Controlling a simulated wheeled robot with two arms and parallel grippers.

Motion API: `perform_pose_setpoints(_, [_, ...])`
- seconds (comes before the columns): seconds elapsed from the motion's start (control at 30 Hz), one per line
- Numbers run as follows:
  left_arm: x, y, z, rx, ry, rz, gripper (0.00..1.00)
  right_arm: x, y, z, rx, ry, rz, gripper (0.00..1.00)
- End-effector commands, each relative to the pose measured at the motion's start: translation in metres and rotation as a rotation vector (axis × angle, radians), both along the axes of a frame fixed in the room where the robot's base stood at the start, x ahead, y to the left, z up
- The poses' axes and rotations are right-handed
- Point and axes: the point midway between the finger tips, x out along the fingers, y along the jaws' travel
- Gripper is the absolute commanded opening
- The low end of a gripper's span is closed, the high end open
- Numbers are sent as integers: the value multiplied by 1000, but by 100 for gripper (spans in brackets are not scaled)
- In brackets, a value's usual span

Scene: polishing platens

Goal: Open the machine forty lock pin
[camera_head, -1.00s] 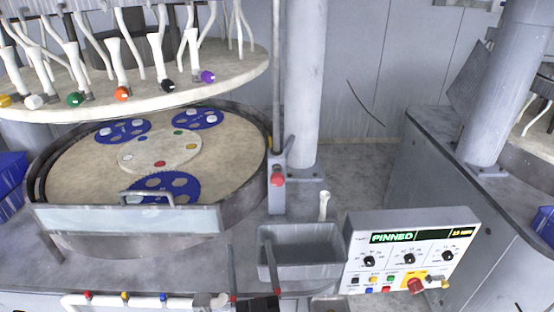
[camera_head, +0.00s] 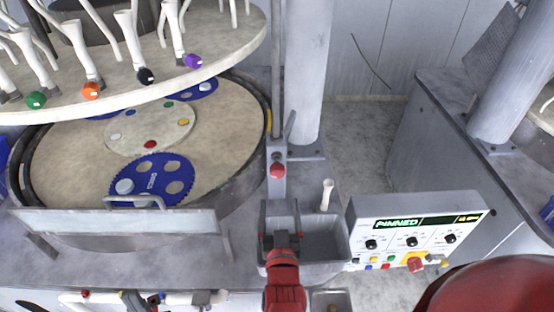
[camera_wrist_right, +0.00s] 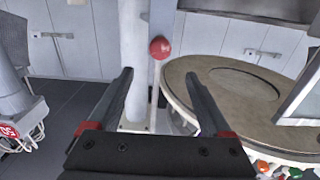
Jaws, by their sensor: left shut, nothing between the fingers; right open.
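The lock pin shows as a red ball knob (camera_head: 277,170) on a grey upright bracket at the right edge of the round platen machine. The knob also shows in the right wrist view (camera_wrist_right: 160,47), ahead of the fingertips and between their lines. My right gripper (camera_head: 280,207) is open and empty, below the knob and apart from it, over the grey bin; its fingers (camera_wrist_right: 158,78) are spread in the wrist view. My left gripper (camera_head: 140,299) is partly seen at the bottom left, dark, shut and empty. The control panel (camera_head: 415,236) display reads "PINNED".
A grey bin (camera_head: 327,232) stands below the bracket, with a pale post (camera_head: 327,195) beside it. A guard bar with handle (camera_head: 110,224) fronts the platen (camera_head: 70,165). A thick column (camera_head: 310,70) rises behind the knob. White piping (camera_head: 180,297) runs along the front.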

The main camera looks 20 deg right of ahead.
Motion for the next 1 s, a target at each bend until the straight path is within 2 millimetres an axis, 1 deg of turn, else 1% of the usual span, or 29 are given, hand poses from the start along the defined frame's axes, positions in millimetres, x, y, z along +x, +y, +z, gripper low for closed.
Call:
perform_pose_setpoints(0.03, [0, 0, -8, 0, 0, 0, 0, 5, -2, -3, -1, -5, -3, 84])
perform_pose_setpoints(0.17, [0, 0, -19, 0, 0, 0, 0, 18, -7, -3, -7, -5, -3, 84])
perform_pose_setpoints(0.2, [0, 0, -28, 0, 0, 0, 0, 25, -9, -6, -4, -6, -5, 84])
perform_pose_setpoints(0.37, [0, 0, -51, 0, 0, 0, 0, 48, -16, -5, -7, -7, -4, 84])
perform_pose_setpoints(0.4, [0, 0, -59, 0, 0, 0, 0, 56, -18, -7, -3, -6, -5, 84])
perform_pose_setpoints(0.53, [0, 0, -81, 0, 0, 0, 0, 77, -24, -7, -6, -6, -4, 84])
perform_pose_setpoints(0.63, [0, 0, -101, 0, 0, 0, 0, 86, -25, -9, -1, -5, -3, 84])
perform_pose_setpoints(0.8, [0, 0, -133, 0, 0, 0, 0, 100, -30, -8, -3, -7, -3, 84])
perform_pose_setpoints(0.83, [0, 0, -136, 0, 0, 0, 0, 103, -32, -5, -3, -8, -4, 84])
perform_pose_setpoints(0.87, [0, 0, -123, 0, 1, 0, 0, 111, -34, 2, -5, -2, -5, 84])
perform_pose_setpoints(1.0, [0, 0, -116, 0, 0, 0, 0, 135, -40, 1, -5, 6, -2, 84])
